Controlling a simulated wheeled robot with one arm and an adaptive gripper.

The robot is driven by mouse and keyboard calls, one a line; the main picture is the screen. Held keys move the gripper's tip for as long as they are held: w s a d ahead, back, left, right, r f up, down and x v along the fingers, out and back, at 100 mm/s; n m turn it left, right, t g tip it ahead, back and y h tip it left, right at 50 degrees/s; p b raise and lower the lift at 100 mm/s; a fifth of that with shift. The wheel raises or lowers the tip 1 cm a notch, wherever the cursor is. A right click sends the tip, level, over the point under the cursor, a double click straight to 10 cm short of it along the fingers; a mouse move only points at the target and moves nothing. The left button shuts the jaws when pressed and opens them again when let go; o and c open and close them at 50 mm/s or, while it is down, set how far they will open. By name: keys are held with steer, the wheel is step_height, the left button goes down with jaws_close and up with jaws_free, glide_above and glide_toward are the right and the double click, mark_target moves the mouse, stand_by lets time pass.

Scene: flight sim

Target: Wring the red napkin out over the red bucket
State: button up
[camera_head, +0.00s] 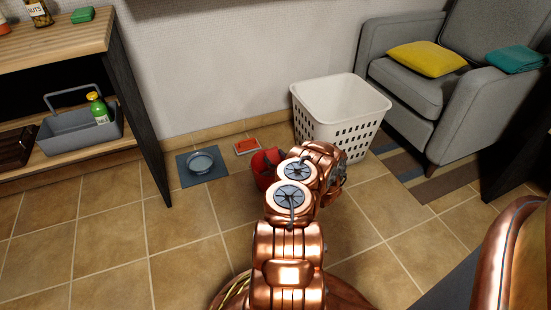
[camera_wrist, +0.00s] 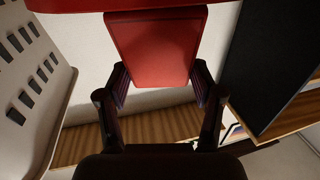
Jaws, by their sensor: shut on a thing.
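My gripper (camera_wrist: 157,88) is shut on a red, flat, folded-looking piece that I take for the red napkin (camera_wrist: 154,45). The napkin spans between the two dark fingers in the wrist view. A darker red edge along the top of that view seems to be the red bucket (camera_wrist: 70,5), close to the napkin; whether they touch I cannot tell. In the head view the red bucket (camera_head: 264,165) stands on the tiled floor, partly hidden behind my copper arm. My arm hides the fingers and the napkin there.
A white laundry basket (camera_head: 338,95) stands just right of the bucket. A blue mat (camera_head: 184,172) with a bowl (camera_head: 202,162) and a small orange-red item (camera_head: 247,146) lie by the wall. A shelf (camera_head: 50,45) is left, a grey armchair (camera_head: 410,85) right. Front-left floor is clear.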

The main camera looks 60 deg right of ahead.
steer(key=shift+r+p, duration=2.7)
steer(key=shift+r, duration=0.55)
steer(key=shift+w, duration=0.1)
